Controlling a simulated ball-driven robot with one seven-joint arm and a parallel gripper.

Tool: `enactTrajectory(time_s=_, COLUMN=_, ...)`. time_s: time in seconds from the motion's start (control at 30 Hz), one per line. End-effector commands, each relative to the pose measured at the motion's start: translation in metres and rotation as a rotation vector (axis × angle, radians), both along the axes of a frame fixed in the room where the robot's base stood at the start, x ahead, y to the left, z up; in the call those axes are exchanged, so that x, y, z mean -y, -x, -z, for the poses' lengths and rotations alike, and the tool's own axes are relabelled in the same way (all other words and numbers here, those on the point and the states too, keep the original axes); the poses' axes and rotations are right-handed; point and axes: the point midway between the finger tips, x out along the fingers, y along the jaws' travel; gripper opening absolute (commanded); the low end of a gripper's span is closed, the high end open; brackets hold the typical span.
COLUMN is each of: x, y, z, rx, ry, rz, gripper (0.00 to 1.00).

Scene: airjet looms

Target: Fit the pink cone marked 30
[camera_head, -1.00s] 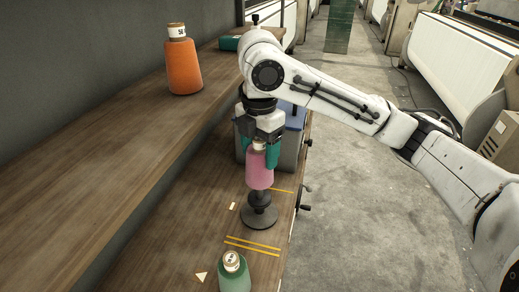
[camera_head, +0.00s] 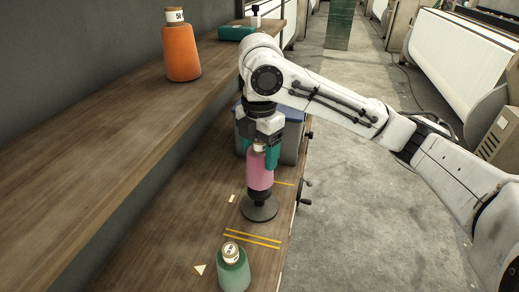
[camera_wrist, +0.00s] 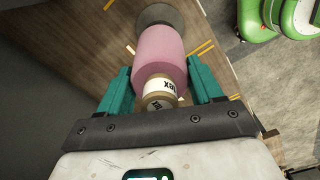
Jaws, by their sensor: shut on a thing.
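The pink cone (camera_head: 260,174) is upright between the teal fingers of my gripper (camera_head: 259,153), which is shut on its narrow upper end. The cone is directly over the dark round stand (camera_head: 259,210), with its lower end at the stand's black hub. Whether it bears fully on the hub cannot be told. In the wrist view, the pink cone (camera_wrist: 164,52) lies between both fingers of my gripper (camera_wrist: 160,72). Its white label is partly seen and its number is not readable. The stand's disc (camera_wrist: 160,15) shows beyond the cone.
A green cone (camera_head: 234,272) stands at the near edge of the bench. An orange cone (camera_head: 182,52) stands on the upper shelf (camera_head: 110,115). A grey bin with a blue rim (camera_head: 291,140) is behind my gripper. A crank handle (camera_head: 304,201) juts from the bench's right edge.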

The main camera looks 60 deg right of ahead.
Motion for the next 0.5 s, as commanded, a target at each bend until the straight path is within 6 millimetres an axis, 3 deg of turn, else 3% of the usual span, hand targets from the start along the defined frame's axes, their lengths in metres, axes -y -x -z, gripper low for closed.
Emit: enactTrajectory(time_s=0.5, x=0.0, y=0.0, z=0.02, rx=0.0, ry=0.0, rz=0.0, gripper=0.34)
